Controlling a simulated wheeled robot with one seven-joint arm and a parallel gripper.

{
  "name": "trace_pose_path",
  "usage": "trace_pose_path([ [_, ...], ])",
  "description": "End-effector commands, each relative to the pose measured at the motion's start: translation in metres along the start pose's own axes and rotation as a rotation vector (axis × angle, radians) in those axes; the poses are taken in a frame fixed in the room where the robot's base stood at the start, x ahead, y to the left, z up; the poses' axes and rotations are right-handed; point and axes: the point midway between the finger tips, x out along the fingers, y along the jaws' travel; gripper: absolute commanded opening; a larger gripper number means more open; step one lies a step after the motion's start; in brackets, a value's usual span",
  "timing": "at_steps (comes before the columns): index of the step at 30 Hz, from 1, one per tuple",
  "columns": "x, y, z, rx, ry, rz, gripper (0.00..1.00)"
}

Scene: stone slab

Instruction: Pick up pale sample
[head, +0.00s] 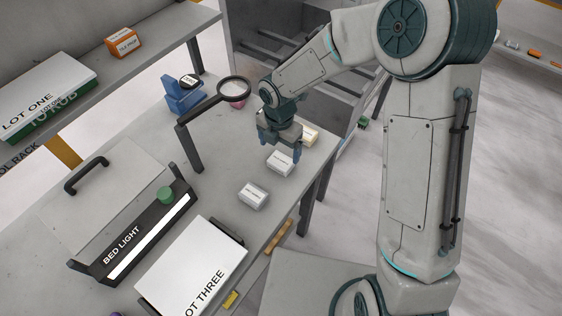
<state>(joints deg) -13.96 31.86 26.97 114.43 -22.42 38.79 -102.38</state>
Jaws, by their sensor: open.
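Several small labelled blocks lie in a row on the grey slab (215,222), and their print is too small to read. A white-grey block (253,194) is nearest. A white block (280,163) lies just below my gripper. A cream-yellow block (311,138) lies behind it, partly hidden by my gripper. I cannot tell which one is the pale sample. My gripper (280,149) is open and points down, its fingers over the middle block. I cannot tell whether they reach down beside it.
A magnifier (233,88) on a black arm stands left of my gripper, close to it. A blue stand (182,95) is behind. A "BED LIGHT" unit (135,235) and a "LOT THREE" box (192,268) fill the near left. The slab's right edge is close to the blocks.

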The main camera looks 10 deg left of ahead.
Motion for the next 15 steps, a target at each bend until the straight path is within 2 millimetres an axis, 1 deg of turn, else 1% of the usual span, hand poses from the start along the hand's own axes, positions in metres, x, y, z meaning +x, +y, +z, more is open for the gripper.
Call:
trace_pose_path([
  [5,0.011,-0.001,-0.001,-0.001,0.0,-0.002,0.89],
  [12,0.044,-0.005,-0.002,-0.001,0.001,-0.003,0.89],
  [15,0.054,-0.005,-0.002,-0.001,0.0,-0.002,0.89],
])
